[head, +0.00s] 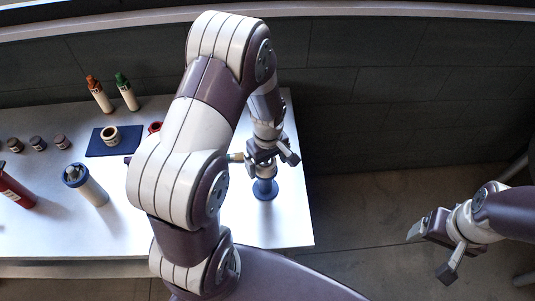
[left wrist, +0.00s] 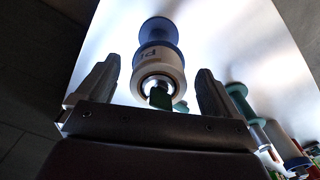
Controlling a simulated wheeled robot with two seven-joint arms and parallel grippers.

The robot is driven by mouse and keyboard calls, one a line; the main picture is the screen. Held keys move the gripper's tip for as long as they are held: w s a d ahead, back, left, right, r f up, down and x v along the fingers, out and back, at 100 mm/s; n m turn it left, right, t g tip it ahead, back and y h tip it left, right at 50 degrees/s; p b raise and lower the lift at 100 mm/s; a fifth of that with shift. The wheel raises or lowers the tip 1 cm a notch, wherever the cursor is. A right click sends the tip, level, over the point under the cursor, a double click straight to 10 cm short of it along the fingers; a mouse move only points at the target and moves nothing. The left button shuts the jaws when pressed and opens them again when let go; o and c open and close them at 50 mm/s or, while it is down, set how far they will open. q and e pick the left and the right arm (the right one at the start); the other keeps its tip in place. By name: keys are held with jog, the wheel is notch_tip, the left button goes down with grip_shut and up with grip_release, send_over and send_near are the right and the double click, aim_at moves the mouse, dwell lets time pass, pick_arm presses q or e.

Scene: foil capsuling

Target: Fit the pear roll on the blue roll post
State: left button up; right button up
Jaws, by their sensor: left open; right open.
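The blue roll post (head: 265,190) stands upright near the right end of the table. A pale roll (left wrist: 160,64) with dark letters, beginning with what looks like P, sits on it, and the post's tip shows through the roll's hole in the left wrist view. The post's blue base (left wrist: 158,30) shows behind the roll. My left gripper (head: 270,156) is above the post, its open fingers on either side of the roll with gaps. In the head view the gripper mostly hides the roll. My right gripper (head: 432,252) is open and empty, off the table's right side.
Another pale roll (head: 110,135) lies on a dark blue mat (head: 96,149). Two bottles (head: 127,94), several small jars (head: 38,143), a blue-topped white cylinder (head: 88,188) and a red canister (head: 15,190) stand leftward. My left arm hides the table's middle.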

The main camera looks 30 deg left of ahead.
aim_at(267, 162)
pick_arm(q)
notch_tip(267, 162, up, 12)
jog(key=b, duration=0.1)
jog(key=shift+f+b, duration=0.15)
jog(key=shift+b, duration=0.25)
jog(key=s+d+f+m+t+b, duration=0.1)
jog(key=s+d+f+m+b, duration=0.1)
jog(key=s+m, duration=0.6)
jog(key=d+f+m, duration=0.1)
jog(key=d+m, duration=0.1)
jog(key=m, duration=0.1)
jog(key=shift+s+d+f+m, duration=0.15)
jog(key=shift+s+d+m, duration=0.05)
jog(key=shift+m, duration=0.2)
jog(key=shift+w, duration=0.1)
